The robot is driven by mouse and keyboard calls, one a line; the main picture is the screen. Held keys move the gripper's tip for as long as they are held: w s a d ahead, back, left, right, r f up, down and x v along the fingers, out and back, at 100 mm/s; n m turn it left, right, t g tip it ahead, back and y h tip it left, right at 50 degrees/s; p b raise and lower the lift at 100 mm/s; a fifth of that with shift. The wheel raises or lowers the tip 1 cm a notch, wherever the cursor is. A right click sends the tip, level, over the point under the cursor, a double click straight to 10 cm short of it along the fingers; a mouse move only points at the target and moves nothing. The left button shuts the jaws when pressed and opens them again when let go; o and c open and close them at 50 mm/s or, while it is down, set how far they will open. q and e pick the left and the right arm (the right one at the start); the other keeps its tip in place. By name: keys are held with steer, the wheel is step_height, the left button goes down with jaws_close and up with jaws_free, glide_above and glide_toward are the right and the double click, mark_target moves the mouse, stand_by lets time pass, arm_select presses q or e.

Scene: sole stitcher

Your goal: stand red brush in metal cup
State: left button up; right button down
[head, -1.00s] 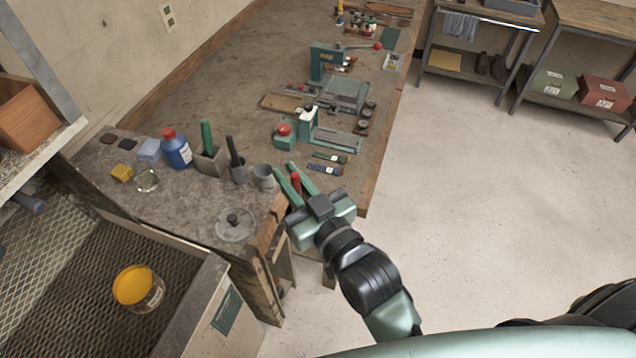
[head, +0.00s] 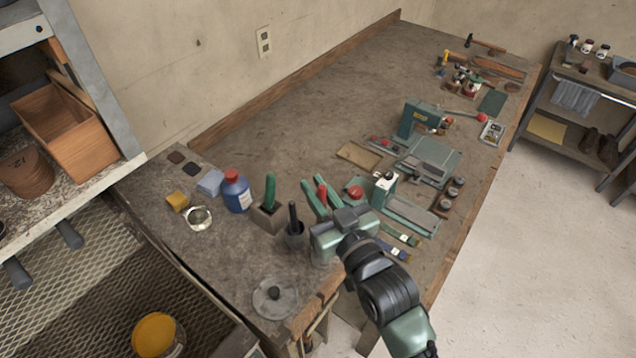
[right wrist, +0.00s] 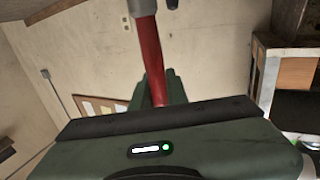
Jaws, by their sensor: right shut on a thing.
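My right gripper (head: 320,184) is over the near part of the workbench, its fingers shut on the red brush (head: 322,197). In the right wrist view the brush's red handle (right wrist: 150,55) rises from between the fingers, with a grey ferrule at the top edge of the picture. The metal cup (head: 322,262) is mostly hidden behind the gripper body; only a bit of grey shows beneath it. I cannot tell how far the brush is from the cup. My left gripper is not in view.
Left of my gripper stand a dark-handled tool in a dark cup (head: 294,236), a block holding a green-handled tool (head: 269,212) and a blue bottle (head: 236,192). A round lid (head: 274,298) lies near the front edge. Teal machines (head: 418,120) stand farther back.

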steer(key=f+b, duration=0.7)
steer(key=f, duration=0.1)
steer(key=shift+w+d+f+b, duration=0.1)
steer(key=shift+w+f+b, duration=0.05)
steer(key=shift+w+b, duration=0.15)
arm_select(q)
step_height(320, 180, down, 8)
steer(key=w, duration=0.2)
arm_select(e)
steer(key=shift+f, duration=0.55)
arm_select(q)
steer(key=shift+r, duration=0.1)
arm_select(e)
steer(key=c, duration=1.3)
jaws_free()
steer(key=shift+s, duration=0.1)
